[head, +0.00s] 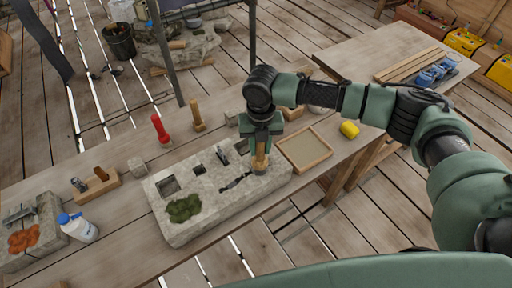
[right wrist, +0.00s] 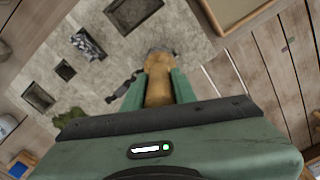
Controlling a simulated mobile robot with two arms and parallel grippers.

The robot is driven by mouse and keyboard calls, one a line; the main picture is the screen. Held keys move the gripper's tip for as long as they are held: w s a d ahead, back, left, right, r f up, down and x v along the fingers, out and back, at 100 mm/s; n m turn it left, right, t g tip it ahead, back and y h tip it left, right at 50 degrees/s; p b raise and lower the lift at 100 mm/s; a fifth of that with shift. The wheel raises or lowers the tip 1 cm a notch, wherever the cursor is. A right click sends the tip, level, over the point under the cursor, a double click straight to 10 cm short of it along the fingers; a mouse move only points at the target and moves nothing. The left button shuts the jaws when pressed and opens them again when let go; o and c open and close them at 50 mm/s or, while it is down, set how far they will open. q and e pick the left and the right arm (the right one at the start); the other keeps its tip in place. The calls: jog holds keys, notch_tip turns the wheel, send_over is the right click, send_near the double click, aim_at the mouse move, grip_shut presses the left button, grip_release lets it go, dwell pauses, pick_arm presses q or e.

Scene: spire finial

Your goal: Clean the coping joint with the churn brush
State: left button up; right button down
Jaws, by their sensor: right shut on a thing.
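The pale coping stone (head: 215,215) lies on the workbench, with square pockets, a green moss patch (head: 184,208) and a dark, irregular joint (head: 236,182) in its top. The joint also shows in the right wrist view (right wrist: 124,88), left of the brush. My right gripper (head: 261,148) is shut on the churn brush (head: 260,163) by its tan handle, over the right end of the stone. In the right wrist view the brush (right wrist: 158,85) sits between the green fingers. Its tip is down at the stone surface; I cannot tell whether it touches. My left gripper is not in view.
A red-handled tool (head: 160,130) and a wooden peg (head: 198,115) stand behind. A white bottle (head: 80,228) with a blue cap is at left.

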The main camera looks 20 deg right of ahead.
jog(key=shift+d, duration=0.4)
jog(key=shift+w+d+p, duration=0.25)
jog(key=shift+d+p, duration=0.05)
jog(key=shift+d, duration=0.35)
jog(key=shift+w+d+p, duration=0.25)
jog(key=shift+d, duration=0.4)
notch_tip(320, 180, up, 7)
jog(key=p, duration=0.1)
jog(key=shift+a, duration=0.1)
